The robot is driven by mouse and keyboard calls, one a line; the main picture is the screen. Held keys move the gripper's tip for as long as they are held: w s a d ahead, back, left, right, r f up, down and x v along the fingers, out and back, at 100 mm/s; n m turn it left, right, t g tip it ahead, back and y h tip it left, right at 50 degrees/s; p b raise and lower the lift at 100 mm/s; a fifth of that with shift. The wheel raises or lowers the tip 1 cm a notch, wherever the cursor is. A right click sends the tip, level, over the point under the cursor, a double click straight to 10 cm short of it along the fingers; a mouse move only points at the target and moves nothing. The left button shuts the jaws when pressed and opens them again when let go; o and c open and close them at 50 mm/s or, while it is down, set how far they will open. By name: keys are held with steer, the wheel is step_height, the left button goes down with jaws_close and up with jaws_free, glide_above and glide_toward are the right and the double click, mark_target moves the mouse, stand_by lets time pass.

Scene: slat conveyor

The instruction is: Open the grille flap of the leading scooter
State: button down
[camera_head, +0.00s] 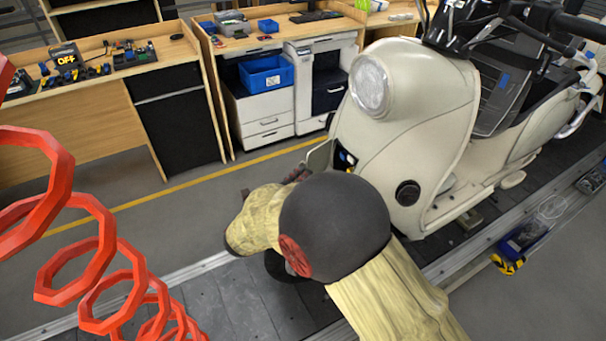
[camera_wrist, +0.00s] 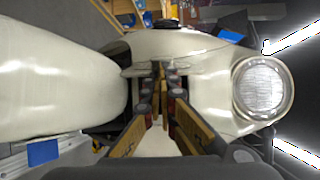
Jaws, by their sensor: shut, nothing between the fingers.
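The cream leading scooter (camera_head: 440,120) stands at the right in the head view, its round headlight (camera_head: 370,85) facing left. Low on its front, the grille flap (camera_head: 320,156) stands out from the body, beside a dark opening (camera_head: 345,158) with small coloured parts inside. My gripper (camera_head: 297,174) is beside the flap, largely hidden behind my own arm. In the wrist view my gripper (camera_wrist: 158,80) has its fingertips together at the scooter's front, between the rounded cream part at left and the headlight (camera_wrist: 262,88). The fingers hide much of the flap there; contact cannot be told.
The scooter stands on the dark slat conveyor (camera_head: 240,300). A red coiled hose (camera_head: 70,220) hangs at the left. Workbenches (camera_head: 90,95) with tools and a blue bin (camera_head: 266,73) stand behind a yellow floor line. The floor between benches and conveyor is clear.

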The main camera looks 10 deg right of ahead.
steer(key=w+a+m+g+h+p, duration=0.3)
steer(key=w+p, duration=0.2)
steer(key=p, duration=0.3)
steer(key=shift+a+g, duration=0.15)
steer(key=shift+g, duration=0.25)
steer(key=shift+w+r, duration=0.1)
steer(key=shift+w, duration=0.05)
stand_by(0.5)
steer(key=s+a+p, duration=0.3)
steer(key=s+a, duration=0.4)
steer(key=s, duration=0.2)
steer(key=shift+a+r+p, duration=0.15)
steer(key=shift+r+p, duration=0.2)
steer(key=shift+r, duration=0.1)
steer(key=shift+h, duration=0.3)
